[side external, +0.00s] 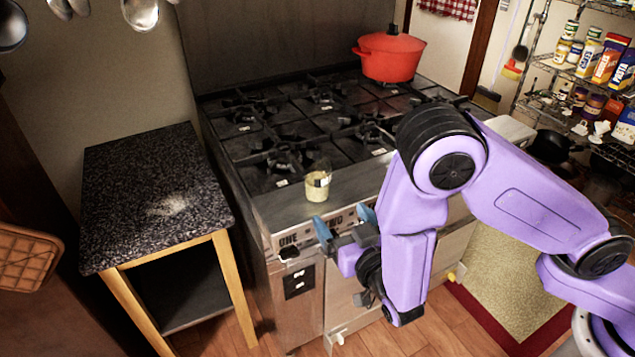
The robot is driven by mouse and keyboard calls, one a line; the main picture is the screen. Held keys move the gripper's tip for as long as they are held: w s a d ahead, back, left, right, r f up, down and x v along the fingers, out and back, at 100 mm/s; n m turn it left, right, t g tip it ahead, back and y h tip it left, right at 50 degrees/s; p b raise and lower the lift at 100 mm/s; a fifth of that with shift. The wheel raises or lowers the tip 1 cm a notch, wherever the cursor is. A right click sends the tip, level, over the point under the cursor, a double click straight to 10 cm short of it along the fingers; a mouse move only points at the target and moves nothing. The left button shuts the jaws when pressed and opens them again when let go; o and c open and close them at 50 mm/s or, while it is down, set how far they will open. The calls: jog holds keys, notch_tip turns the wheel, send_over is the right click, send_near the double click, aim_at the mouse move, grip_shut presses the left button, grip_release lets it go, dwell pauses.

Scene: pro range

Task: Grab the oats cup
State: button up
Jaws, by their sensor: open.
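A small clear cup with pale contents, which looks like the oats cup (317,187), stands upright on the front ledge of the stove. A dark and white label shows on its side. My gripper (343,222) is open, with blue fingertips apart. In the picture it is just below the cup, near the stove's front edge. Nothing shows between the fingers, and the cup looks clear of them. The exact depth between fingers and cup is hard to tell.
The stove (235,145) has black burner grates behind the cup. A red pot (389,54) stands at its back right. A dark speckled side table (130,170) is at the left. Shelves with several packages (605,60) are at the right. The ledge beside the cup is clear.

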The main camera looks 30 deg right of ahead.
aim_at(313, 163)
jog(key=shift+t+h, duration=0.4)
jog(key=w+d, duration=0.1)
jog(key=w, duration=1)
jog(key=w+d, duration=0.1)
jog(key=w, duration=0.4)
jog(key=shift+w+d+r, duration=0.25)
jog(key=shift+w+d, duration=0.1)
jog(key=shift+w, duration=0.05)
jog(key=shift+c, duration=0.4)
jog(key=c, duration=1)
jog(key=shift+c, duration=0.2)
jog(key=shift+r, duration=0.2)
